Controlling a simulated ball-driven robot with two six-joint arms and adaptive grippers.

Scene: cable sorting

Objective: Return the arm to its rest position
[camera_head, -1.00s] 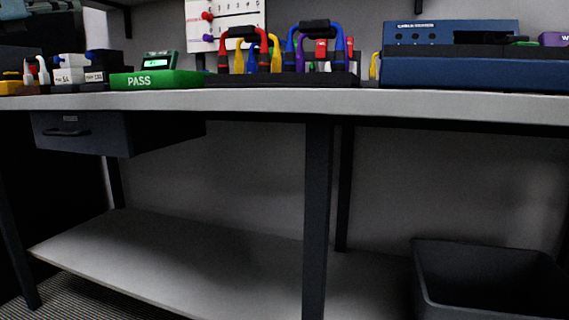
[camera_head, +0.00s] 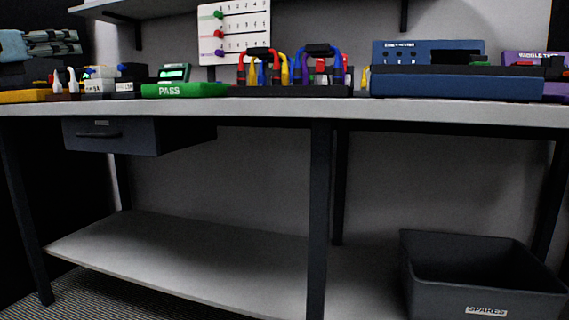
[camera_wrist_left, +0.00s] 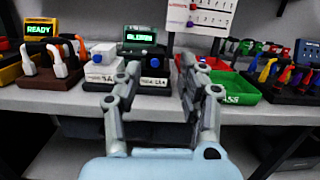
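My left gripper (camera_head: 68,42) shows at the upper left edge of the head view, above the left end of the bench. In the left wrist view its two grey fingers (camera_wrist_left: 158,72) are spread apart with nothing between them. Beyond the fingers, on the bench, stand a white block (camera_wrist_left: 101,68) and a black block (camera_wrist_left: 152,72). A green tray marked PASS (camera_head: 185,90) lies right of these, and a rack of looped coloured cables (camera_head: 290,91) stands mid-bench. My right gripper is in no view.
The workbench (camera_head: 420,107) has a drawer (camera_head: 110,136) and a lower shelf (camera_head: 170,255). A dark bin (camera_head: 480,275) stands below at right. A blue box (camera_head: 450,85) is on the bench. A numbered board (camera_head: 234,32) hangs behind.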

